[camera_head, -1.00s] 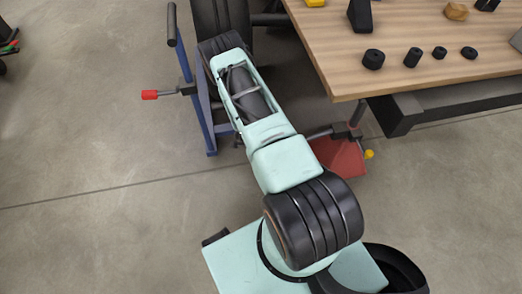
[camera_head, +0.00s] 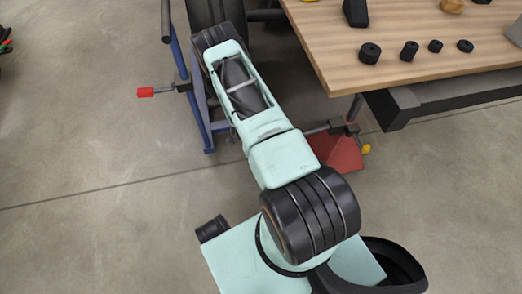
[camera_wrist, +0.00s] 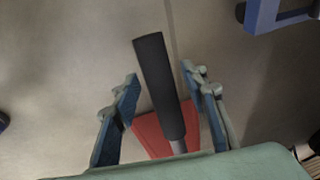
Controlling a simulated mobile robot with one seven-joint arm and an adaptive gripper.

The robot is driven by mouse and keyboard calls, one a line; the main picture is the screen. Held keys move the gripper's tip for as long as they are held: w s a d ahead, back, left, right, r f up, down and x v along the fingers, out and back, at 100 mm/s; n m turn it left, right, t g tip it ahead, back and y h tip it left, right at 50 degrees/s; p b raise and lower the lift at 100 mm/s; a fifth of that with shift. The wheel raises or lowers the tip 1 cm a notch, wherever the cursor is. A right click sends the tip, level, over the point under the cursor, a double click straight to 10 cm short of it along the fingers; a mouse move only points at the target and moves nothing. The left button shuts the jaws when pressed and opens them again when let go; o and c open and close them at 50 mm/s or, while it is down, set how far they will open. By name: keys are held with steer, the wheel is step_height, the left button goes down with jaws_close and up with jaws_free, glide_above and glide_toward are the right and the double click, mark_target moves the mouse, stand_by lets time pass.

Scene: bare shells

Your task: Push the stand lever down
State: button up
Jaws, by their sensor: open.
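A stand with a red base (camera_head: 338,152) is on the floor below the table's left end. It has a dark post and clamp (camera_head: 345,128), and a grey lever rod (camera_head: 315,130) runs left from it until my arm hides it. In the wrist view, the lever's black grip (camera_wrist: 158,85) lies between the fingers of my gripper (camera_wrist: 160,73), above the red base (camera_wrist: 152,135). The fingers are open, one on each side of the grip, with gaps visible. Height between grip and fingers is hard to tell. My arm hides my gripper in the head view.
A blue frame (camera_head: 204,120) with a red-ended handle (camera_head: 146,92) stands left of my arm. A wooden table (camera_head: 400,40) with several small black objects is at upper right. A yellow knob (camera_head: 366,148) is beside the red base.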

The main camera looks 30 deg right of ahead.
steer(key=v, duration=1)
steer(key=shift+r, duration=0.4)
steer(key=shift+s+a, duration=0.1)
